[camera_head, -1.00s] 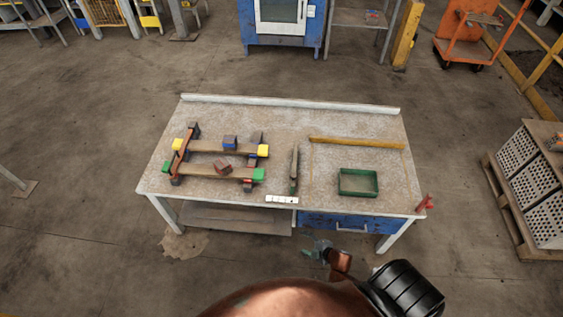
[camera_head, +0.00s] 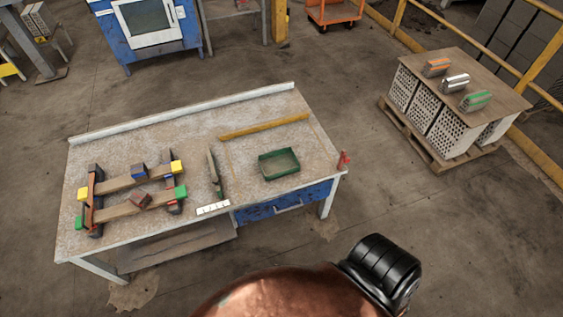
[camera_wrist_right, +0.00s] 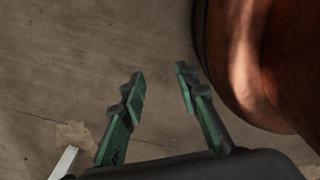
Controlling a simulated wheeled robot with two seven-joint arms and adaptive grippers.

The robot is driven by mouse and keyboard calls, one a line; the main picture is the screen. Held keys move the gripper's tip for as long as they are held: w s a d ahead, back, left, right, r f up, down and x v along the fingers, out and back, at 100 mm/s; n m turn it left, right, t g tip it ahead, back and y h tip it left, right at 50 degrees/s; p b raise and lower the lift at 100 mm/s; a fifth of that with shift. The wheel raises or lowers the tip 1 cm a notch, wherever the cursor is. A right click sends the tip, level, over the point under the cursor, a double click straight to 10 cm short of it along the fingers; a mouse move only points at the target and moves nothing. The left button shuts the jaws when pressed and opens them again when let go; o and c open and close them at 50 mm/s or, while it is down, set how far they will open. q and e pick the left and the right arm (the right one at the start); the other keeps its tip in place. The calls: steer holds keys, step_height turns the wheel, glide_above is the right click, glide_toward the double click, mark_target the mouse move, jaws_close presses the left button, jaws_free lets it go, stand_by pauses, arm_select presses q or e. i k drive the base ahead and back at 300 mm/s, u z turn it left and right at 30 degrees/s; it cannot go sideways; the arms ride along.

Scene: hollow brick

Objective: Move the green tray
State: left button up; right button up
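The green tray (camera_head: 279,164) is a small shallow rectangular tray. It lies flat on the right part of the workbench (camera_head: 240,150) in the head view, and looks empty. My right gripper (camera_wrist_right: 160,82) shows in the right wrist view with its two green fingers apart and nothing between them. In the head view, the right gripper cannot be made out. My left gripper is in neither view.
On the bench are a wooden frame with coloured blocks (camera_head: 130,195), a trowel-like tool (camera_head: 214,172), a white marked strip (camera_head: 213,208), a yellow bar (camera_head: 263,126) and a red item (camera_head: 343,160). A pallet of perforated bricks (camera_head: 440,115) stands at right. Floor between is free.

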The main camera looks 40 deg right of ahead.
mark_target(283, 162)
steer(key=i, duration=1.35)
steer(key=z, duration=0.7)
steer(key=k, duration=1.2)
steer(key=z, duration=1.8)
steer(key=i, duration=0.3)
steer(key=u, duration=0.05)
